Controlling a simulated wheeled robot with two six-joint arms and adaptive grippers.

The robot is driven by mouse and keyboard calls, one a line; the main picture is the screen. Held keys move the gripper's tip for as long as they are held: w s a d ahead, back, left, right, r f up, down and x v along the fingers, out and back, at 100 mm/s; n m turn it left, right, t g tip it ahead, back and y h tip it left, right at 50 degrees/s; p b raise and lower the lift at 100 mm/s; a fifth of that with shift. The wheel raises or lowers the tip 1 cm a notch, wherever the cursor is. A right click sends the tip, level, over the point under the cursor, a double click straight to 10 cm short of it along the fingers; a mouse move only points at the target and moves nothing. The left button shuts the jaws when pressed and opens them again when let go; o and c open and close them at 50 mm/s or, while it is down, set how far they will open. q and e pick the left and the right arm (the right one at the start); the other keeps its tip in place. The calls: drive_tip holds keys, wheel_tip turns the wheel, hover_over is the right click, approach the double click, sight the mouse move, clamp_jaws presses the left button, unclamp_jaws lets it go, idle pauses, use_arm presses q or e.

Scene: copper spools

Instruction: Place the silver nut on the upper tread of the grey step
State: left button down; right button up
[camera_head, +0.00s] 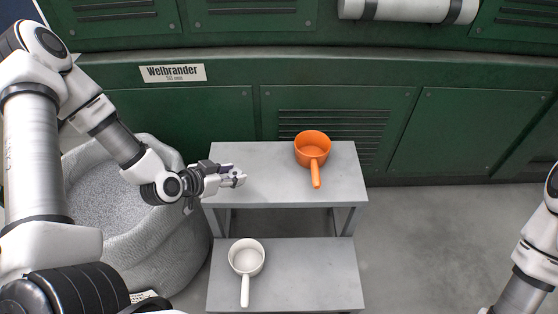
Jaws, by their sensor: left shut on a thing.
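The grey step (270,187) stands in the middle, with an upper tread at the back and a lower tread (300,270) in front. My left gripper (236,177) reaches in from the left over the left part of the upper tread. It is shut on the silver nut (239,179), a small shiny piece at the fingertips, mostly hidden by the fingers. I cannot tell whether the nut touches the tread. My right gripper is out of view; only part of my right arm shows at the right edge.
An orange pan (312,147) sits on the upper tread, right of the gripper, its handle toward me. A white pan (246,258) sits on the lower tread. A large grey round container (180,255) stands left of the step. Green cabinets (450,130) stand behind. Floor at right is clear.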

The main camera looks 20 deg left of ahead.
use_arm(q)
drive_tip(key=b, duration=0.4)
hover_over(268, 166)
drive_tip(key=shift+s+f, duration=0.2)
drive_tip(key=shift+f, duration=0.55)
drive_tip(key=f+b, duration=0.1)
drive_tip(key=f, duration=0.1)
drive_tip(key=f+b, duration=0.1)
drive_tip(key=shift+w+d+f, duration=0.1)
drive_tip(key=shift+w+f, duration=0.1)
drive_tip(key=shift+f, duration=0.15)
drive_tip(key=shift+r, duration=0.15)
drive_tip(key=shift+f, duration=0.2)
drive_tip(key=c, duration=0.6)
unclamp_jaws()
drive_tip(key=shift+c, duration=0.2)
